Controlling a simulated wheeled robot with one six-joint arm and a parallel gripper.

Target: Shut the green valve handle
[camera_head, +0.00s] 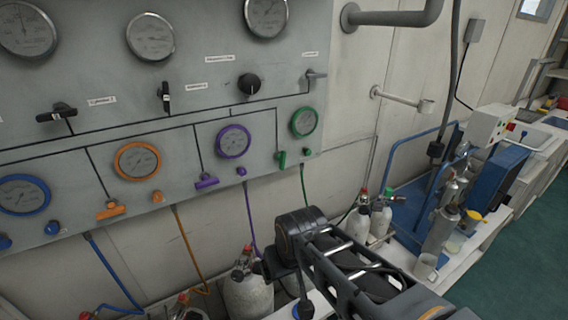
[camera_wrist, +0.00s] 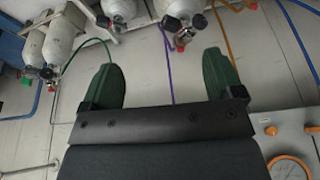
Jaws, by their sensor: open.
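The green valve handle (camera_head: 282,158) is on the lower right of the grey panel, in the head view. It is small there and looks upright, in line with the thin black line above it. The green-rimmed gauge (camera_head: 303,122) is above and right of it. My gripper (camera_wrist: 160,62) is open in the wrist view, its two dark green fingers wide apart with nothing held between them. The wall and a purple hose show beyond them. The green handle cannot be made out in the wrist view. In the head view my arm is below the panel, apart from the handle, and the fingers cannot be made out.
A purple handle (camera_head: 207,182) and an orange handle (camera_head: 110,211) lie crosswise to the left. A green hose (camera_head: 303,185) hangs below the panel. Grey cylinders (camera_head: 247,296) stand low by the wall, others (camera_head: 381,215) on the right. A wall bracket (camera_head: 405,100) juts out at right.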

